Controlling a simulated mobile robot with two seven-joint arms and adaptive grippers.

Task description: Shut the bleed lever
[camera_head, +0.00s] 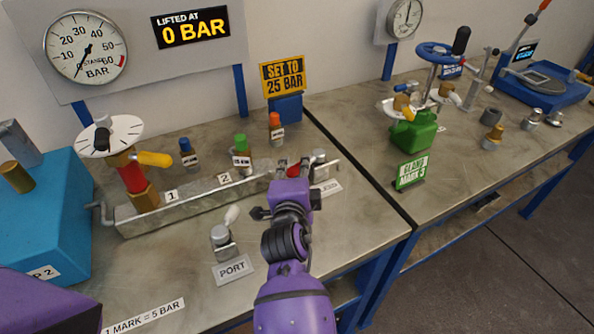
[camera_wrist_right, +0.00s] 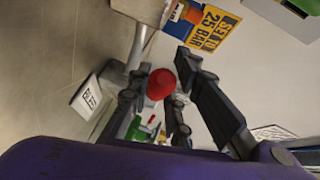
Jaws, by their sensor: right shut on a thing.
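The bleed lever's red knob (camera_head: 294,171) shows at the right end of the long metal block (camera_head: 190,202), beside the "BLEED" label (camera_head: 327,187). My right gripper (camera_head: 293,178) reaches it from the front and is shut on the lever. In the right wrist view the red knob (camera_wrist_right: 160,84) lies between the dark fingers of the right gripper (camera_wrist_right: 168,92). The lever's stem and exact angle are mostly hidden by the fingers. My left gripper is not in view.
A fitting with a pale lever (camera_head: 222,240) stands behind the "PORT" label. Blue, green and orange-capped parts stand behind the block. The "SET TO 25 BAR" sign (camera_head: 283,76) is beyond. A display (camera_head: 190,27) reads 0 BAR. Bare bench lies right of my arm.

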